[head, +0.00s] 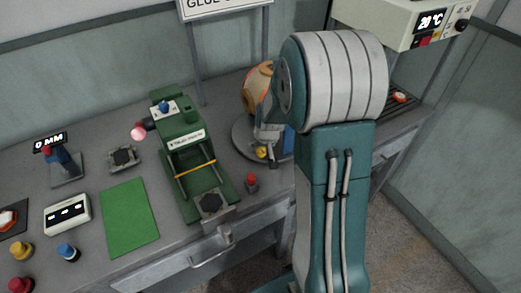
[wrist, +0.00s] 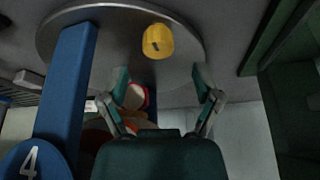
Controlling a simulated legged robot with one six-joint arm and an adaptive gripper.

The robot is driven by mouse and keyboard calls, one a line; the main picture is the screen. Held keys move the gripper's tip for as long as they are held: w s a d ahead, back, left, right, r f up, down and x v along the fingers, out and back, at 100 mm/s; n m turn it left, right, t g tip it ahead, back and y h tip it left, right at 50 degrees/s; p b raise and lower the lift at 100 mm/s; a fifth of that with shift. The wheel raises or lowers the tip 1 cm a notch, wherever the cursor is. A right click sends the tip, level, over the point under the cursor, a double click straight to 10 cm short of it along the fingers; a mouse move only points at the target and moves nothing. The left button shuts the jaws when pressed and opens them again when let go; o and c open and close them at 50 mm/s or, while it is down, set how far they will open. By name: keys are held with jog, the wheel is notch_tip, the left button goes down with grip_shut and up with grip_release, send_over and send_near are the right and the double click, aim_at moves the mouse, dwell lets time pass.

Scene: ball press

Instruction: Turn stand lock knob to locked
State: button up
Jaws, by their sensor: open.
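The yellow knob (head: 262,151) sits on the front part of the round grey stand (head: 240,146), right of the green press. In the wrist view the yellow knob (wrist: 157,41) has a small dark mark on it and lies against the grey stand disc (wrist: 110,40). My gripper (wrist: 161,78) is open, its two fingers spread with the knob beyond and roughly between the tips, not touching it. In the head view my gripper (head: 268,132) is close above the knob, partly hidden by my arm. I cannot tell the knob's lock setting.
A blue arm (wrist: 66,85) marked 4 runs along the left of the wrist view. An orange round thing (head: 256,88) is behind my gripper. The green press (head: 185,150) stands left of the stand; a red button (head: 251,181) is in front. A green mat (head: 129,216) lies further left.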

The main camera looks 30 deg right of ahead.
aim_at(261, 150)
jog(key=x, duration=0.5)
jog(key=shift+d, duration=0.1)
grip_shut()
